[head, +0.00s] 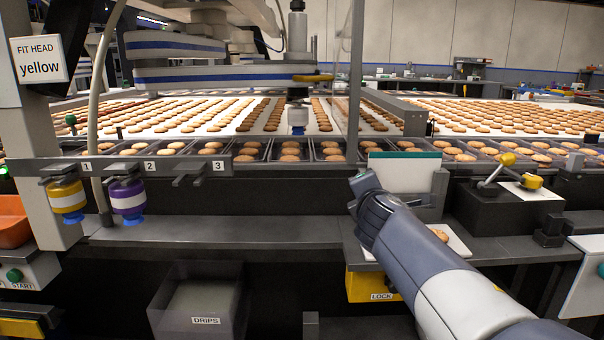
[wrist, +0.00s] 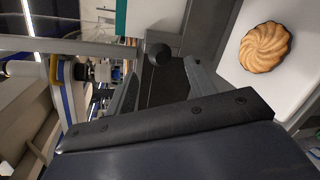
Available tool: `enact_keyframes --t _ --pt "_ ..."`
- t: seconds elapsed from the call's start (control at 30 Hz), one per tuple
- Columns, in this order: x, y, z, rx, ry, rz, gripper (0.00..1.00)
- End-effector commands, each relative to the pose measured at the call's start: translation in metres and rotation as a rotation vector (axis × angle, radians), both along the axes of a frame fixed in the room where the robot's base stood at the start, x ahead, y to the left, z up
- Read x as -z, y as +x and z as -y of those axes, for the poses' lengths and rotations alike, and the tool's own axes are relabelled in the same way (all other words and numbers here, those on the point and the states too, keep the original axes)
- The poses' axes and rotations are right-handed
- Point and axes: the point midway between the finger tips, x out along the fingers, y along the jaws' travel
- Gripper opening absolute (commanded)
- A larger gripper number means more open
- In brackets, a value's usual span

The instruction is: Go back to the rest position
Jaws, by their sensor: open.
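My gripper (wrist: 163,82) is open, with its two dark fingers apart and nothing visible between them in the wrist view. In the head view my arm reaches up from the lower right, and its wrist ends in front of a white, green-topped panel (head: 405,172); the fingers are hidden there. A swirled biscuit (wrist: 265,47) lies on a white plate (wrist: 229,65), to the right of the fingers and apart from them. In the head view the biscuit (head: 440,235) is partly hidden by my arm.
A yellow head (head: 67,198) hangs at slot 1 and a purple head (head: 128,199) at slot 2; slot 3 is empty. The sign (head: 40,60) reads "FIT HEAD yellow". A lever box (head: 505,205) stands right of my arm. A DRIPS bin (head: 190,323) sits below the shelf.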

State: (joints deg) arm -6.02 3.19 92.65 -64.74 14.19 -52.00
Motion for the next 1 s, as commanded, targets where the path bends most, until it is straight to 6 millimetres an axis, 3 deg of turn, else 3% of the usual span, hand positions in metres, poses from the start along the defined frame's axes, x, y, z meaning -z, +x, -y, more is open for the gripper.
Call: enact_keyframes --t 0.2,0.4,0.83,1.0 --pt "0.007 0.030 0.005 0.002 0.000 -0.001 0.52" --pt "0.010 0.045 0.006 0.000 0.001 0.000 0.52" --pt "0.010 0.046 0.006 0.001 0.008 0.001 0.52" --pt "0.007 0.038 0.005 0.000 0.003 0.001 0.52"
